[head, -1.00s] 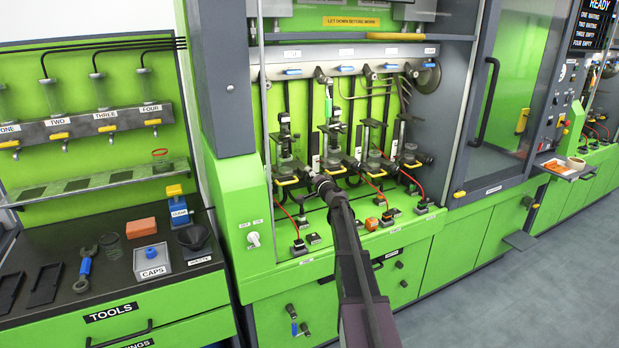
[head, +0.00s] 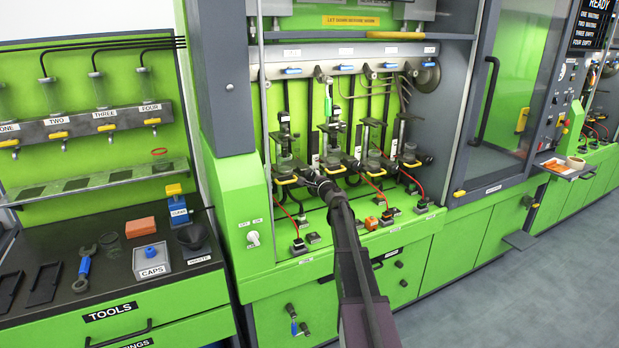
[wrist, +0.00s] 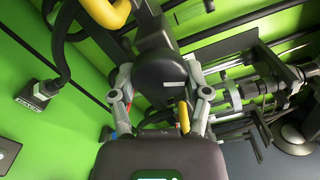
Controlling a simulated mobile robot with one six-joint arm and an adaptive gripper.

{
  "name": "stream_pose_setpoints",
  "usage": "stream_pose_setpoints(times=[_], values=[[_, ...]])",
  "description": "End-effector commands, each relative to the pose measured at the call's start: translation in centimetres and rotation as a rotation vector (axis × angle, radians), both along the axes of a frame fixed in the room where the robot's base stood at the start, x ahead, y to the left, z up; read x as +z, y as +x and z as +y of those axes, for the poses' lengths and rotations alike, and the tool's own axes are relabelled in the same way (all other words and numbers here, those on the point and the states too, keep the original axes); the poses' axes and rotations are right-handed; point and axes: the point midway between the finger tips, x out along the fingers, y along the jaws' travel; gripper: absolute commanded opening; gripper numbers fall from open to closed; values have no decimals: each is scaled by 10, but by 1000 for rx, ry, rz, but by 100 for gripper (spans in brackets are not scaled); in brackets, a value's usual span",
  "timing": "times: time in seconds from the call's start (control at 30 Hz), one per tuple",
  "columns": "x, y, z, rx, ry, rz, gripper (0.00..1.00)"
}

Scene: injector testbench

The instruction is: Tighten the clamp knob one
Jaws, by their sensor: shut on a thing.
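My gripper (wrist: 160,76) is shut on a round black clamp knob (wrist: 162,70) in the wrist view, with one grey finger on each side of it. A dark clamp arm and a yellow handle (wrist: 106,12) lie just beyond the knob. In the head view my gripper (head: 307,174) reaches into the leftmost test station (head: 284,150), close to its yellow handle (head: 286,181). The knob is hidden behind my gripper there, and I cannot tell how far it is turned.
Further stations (head: 374,150) with clamps and red hoses stand close to the right of my gripper. A dark tool counter (head: 115,250) lies at the left.

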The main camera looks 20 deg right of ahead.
Motion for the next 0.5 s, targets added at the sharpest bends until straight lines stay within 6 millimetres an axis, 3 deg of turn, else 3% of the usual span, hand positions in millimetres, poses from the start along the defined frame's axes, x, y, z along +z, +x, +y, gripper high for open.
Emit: stream_pose_setpoints(times=[0.5], values=[[0, 2, 0, 0, 39, 0, 14]])
